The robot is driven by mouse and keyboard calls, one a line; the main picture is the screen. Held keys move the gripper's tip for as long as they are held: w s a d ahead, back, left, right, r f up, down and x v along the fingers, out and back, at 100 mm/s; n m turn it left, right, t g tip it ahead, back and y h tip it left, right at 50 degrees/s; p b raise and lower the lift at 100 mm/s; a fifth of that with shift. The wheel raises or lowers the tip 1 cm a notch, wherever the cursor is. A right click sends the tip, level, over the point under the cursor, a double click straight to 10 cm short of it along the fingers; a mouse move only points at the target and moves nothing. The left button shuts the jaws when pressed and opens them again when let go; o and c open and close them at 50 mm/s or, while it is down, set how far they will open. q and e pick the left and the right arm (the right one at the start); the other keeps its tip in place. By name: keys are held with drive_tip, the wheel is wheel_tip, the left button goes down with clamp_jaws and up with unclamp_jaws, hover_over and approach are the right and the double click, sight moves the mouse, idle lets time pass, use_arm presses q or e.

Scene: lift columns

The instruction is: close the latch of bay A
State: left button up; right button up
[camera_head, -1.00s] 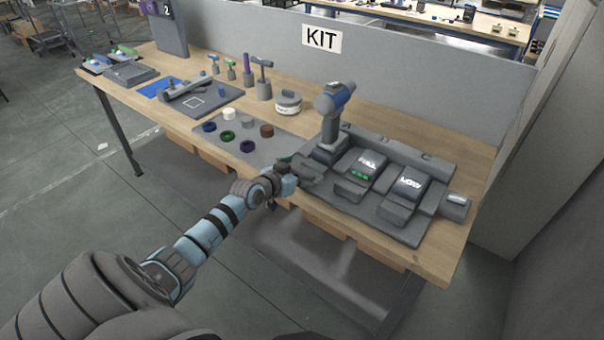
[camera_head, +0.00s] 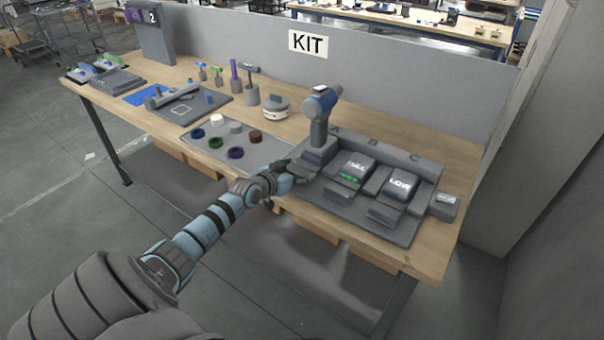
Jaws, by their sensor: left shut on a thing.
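Bay A is the leftmost bay of the grey charging dock (camera_head: 375,229), under the letter A on its back panel. A grey and blue power drill (camera_head: 321,104) stands upright on its battery in bay A. My left gripper (camera_head: 292,178) is at the front left of bay A, shut on a small grey part that looks like the latch of bay A (camera_head: 303,169). The gripper hides much of that part, so I cannot tell its exact angle. My right gripper is out of view.
Bay B holds a battery marked FULL (camera_head: 353,170) with green lights; bay C holds one marked LOW (camera_head: 400,186). A small grey box (camera_head: 444,206) stands right of the dock. A grey tray (camera_head: 215,150) with several coloured rings lies to the left.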

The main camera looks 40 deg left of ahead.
use_arm(q)
drive_tip(key=o, duration=1.7)
drive_tip(key=shift+w, duration=0.15)
drive_tip(key=v, duration=0.7)
drive_tip(key=shift+s+r, duration=0.15)
drive_tip(key=shift+s, duration=0.25)
drive_tip(key=shift+w, duration=0.1)
